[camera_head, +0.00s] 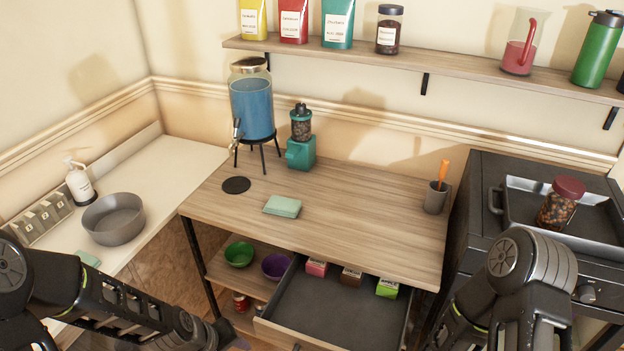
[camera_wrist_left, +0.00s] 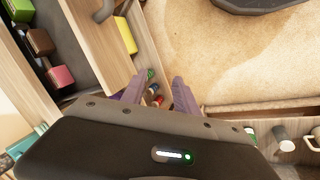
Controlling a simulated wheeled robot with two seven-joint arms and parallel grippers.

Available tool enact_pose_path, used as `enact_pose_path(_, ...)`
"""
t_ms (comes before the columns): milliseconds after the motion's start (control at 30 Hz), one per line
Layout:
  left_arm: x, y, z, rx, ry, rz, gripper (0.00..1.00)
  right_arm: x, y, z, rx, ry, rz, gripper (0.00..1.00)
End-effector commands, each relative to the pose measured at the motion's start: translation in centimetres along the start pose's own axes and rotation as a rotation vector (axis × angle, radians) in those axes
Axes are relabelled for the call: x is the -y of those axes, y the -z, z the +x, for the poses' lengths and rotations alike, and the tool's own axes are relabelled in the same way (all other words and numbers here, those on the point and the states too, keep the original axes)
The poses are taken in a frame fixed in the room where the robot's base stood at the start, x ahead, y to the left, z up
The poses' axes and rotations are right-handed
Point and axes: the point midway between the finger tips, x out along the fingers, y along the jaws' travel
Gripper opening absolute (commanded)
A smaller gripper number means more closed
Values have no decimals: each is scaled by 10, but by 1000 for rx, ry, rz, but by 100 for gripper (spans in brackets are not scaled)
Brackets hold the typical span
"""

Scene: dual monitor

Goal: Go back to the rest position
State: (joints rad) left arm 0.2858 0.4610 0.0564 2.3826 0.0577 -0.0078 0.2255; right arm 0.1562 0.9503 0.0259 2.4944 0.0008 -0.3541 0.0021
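My left gripper (camera_wrist_left: 158,88) shows in the left wrist view with its two fingers apart and nothing held between them. It is near the open drawer (camera_wrist_left: 85,20).
The open drawer (camera_head: 330,315) juts out from the wooden table (camera_head: 350,215) and holds several small boxes. A black oven (camera_head: 480,190) with a tray and a jar (camera_head: 562,205) is at right. A grey bowl (camera_head: 114,219) stands on the left counter.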

Motion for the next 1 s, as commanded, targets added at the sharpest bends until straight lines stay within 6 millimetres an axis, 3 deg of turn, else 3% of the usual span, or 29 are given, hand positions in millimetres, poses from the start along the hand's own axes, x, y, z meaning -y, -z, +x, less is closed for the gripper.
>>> enact_pose_path(33, 3, -19, 17, 13, 3, 69, 36, 0, 0, 0, 0, 0, 0, 82)
enact_pose_path(133, 8, -57, 46, 32, 3, 214, 36, 0, 0, 0, 0, 0, 0, 82)
enact_pose_path(200, 14, -94, 65, 71, 3, 299, 36, 0, 0, 0, 0, 0, 0, 82)
enact_pose_path(300, 25, -144, 80, 153, 9, 349, 36, 0, 0, 0, 0, 0, 0, 82)
enact_pose_path(400, 33, -176, 85, 223, 19, 363, 36, 0, 0, 0, 0, 0, 0, 82)
enact_pose_path(533, 37, -193, 88, 259, 24, 373, 36, 0, 0, 0, 0, 0, 0, 82)
enact_pose_path(1000, 36, -192, 88, 258, 24, 373, 36, 0, 0, 0, 0, 0, 0, 82)
